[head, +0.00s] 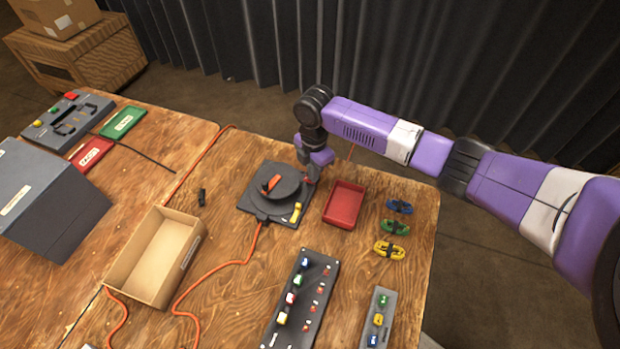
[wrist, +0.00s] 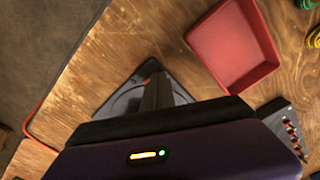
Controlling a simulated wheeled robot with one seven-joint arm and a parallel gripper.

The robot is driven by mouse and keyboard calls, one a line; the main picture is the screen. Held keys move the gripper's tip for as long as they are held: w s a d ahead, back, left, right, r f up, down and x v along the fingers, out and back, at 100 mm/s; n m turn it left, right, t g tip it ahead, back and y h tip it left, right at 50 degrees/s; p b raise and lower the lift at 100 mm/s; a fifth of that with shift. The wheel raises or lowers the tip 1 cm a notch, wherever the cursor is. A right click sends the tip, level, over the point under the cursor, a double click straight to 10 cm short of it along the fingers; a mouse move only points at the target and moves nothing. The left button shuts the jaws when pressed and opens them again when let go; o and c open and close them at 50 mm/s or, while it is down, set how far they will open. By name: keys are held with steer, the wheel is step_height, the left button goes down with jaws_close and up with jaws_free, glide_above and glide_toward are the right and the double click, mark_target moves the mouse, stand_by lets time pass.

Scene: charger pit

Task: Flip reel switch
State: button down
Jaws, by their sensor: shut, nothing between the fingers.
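The reel (head: 268,192) is a round black drum on a dark square base, with an orange piece on top. A yellow piece (head: 296,212) sits at the base's front right corner. My gripper (head: 309,178) is shut and empty, pointing down at the base's back right corner. In the wrist view, my gripper (wrist: 157,88) has its fingers together over the dark base (wrist: 113,103). A small red-orange piece (wrist: 148,68), probably the switch, shows just beyond the fingertips. I cannot tell whether they touch it or which way it is set.
A red tray (head: 344,204) lies just right of the reel. Coiled cables (head: 394,227) lie farther right. A black strip of coloured plugs (head: 300,300) is in front, and an open cardboard box (head: 158,256) is at left. An orange cable (head: 222,264) runs from the reel.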

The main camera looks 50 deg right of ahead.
steer(key=shift+f, duration=0.25)
step_height(320, 180, up, 7)
steer(key=p, duration=0.6)
steer(key=shift+r, duration=0.1)
stand_by(0.3)
steer(key=shift+s, duration=0.1)
stand_by(0.5)
